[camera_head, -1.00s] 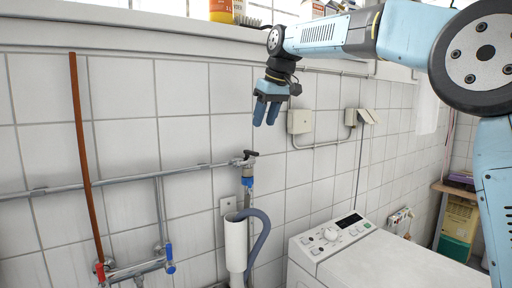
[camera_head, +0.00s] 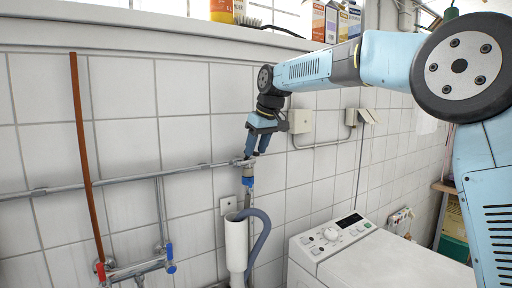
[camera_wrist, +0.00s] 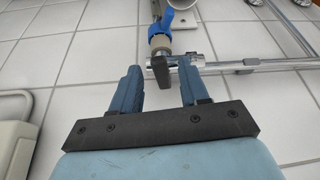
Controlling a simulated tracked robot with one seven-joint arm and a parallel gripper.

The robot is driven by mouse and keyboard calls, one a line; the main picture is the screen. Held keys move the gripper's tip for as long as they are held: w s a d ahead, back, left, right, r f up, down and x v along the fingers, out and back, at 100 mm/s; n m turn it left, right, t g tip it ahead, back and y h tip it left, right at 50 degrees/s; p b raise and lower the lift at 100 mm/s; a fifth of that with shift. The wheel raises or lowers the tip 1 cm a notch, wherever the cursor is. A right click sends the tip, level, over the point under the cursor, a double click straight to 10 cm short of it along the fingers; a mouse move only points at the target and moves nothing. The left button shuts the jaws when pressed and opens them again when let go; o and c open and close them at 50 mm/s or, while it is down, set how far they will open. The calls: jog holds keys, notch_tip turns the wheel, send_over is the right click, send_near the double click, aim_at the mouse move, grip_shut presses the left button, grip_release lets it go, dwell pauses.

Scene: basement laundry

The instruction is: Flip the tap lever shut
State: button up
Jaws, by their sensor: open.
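The tap (camera_head: 247,172) sits on the horizontal wall pipe, with a blue collar below its body. In the wrist view the tap's dark lever (camera_wrist: 166,72) points toward my gripper, and the blue collar (camera_wrist: 165,22) shows beyond it. My gripper (camera_head: 256,152) reaches down over the tap from above and hides most of the lever in the head view. In the wrist view my gripper (camera_wrist: 158,76) is open, with one blue finger on each side of the lever. The lever lies between the fingertips, with gaps on both sides; I see no contact.
A washing machine (camera_head: 370,262) stands at lower right. A grey hose (camera_head: 262,235) curves into a white standpipe (camera_head: 236,245) below the tap. A socket box (camera_head: 300,121) is on the tiled wall just right of my gripper. A ledge with cartons (camera_head: 325,22) is above.

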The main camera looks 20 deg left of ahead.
grip_shut()
dwell(0.3)
jog(key=shift+s+a+m+t, duration=0.2)
jog(key=shift+s+m+t, duration=0.1)
jog(key=shift+m, duration=0.7)
jog(key=shift+w+r, duration=0.1)
grip_release()
jog(key=v, duration=1.3)
jog(key=shift+r, duration=0.3)
